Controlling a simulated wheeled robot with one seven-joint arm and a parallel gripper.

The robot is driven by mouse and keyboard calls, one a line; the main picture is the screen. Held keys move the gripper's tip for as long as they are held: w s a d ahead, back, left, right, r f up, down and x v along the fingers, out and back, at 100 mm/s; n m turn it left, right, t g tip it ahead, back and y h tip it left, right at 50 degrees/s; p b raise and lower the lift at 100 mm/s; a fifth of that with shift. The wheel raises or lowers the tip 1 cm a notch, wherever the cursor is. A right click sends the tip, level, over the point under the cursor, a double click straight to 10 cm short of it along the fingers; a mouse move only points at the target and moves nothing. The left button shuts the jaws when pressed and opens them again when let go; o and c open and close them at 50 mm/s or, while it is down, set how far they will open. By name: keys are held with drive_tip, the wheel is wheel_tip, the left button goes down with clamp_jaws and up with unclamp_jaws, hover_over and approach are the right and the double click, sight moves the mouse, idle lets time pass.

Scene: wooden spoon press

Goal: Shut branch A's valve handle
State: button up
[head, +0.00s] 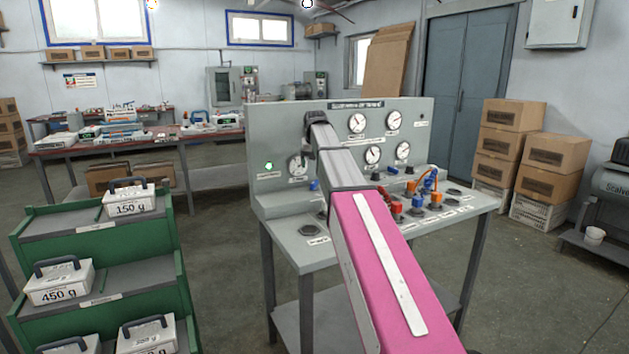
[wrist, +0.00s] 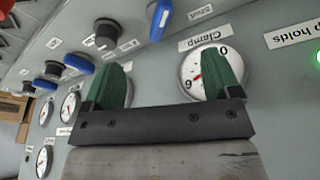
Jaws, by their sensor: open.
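My gripper (wrist: 175,72) is open in the wrist view, its two green fingers spread with nothing between them. Behind them on the grey panel is a round gauge (wrist: 192,72) labelled "Clamp", partly covered by the right finger. A blue handle (wrist: 161,20) stands at the top of the wrist view, near a "Shut" label and apart from the fingers. Further blue handles (wrist: 79,77) and black knobs (wrist: 105,36) sit to the left. I cannot read which handle is branch A's. In the head view my arm hides the gripper's fingers.
The grey bench (head: 300,258) carries the upright gauge panel (head: 335,112), with red, orange and blue fittings (head: 428,182) to the right of my arm. A green rack (head: 100,235) with labelled weights (head: 130,203) stands left. Boxes (head: 510,150) are stacked at right. Floor shows between rack and bench.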

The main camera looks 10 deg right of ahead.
sight(315, 181)
drive_tip(key=w+d+n+g+y, duration=0.1)
drive_tip(key=d+n+y, duration=0.3)
drive_tip(key=n, duration=0.9)
drive_tip(key=x, duration=1)
drive_tip(key=shift+w+a, duration=0.1)
drive_tip(key=shift+w, duration=0.05)
drive_tip(key=c, duration=0.6)
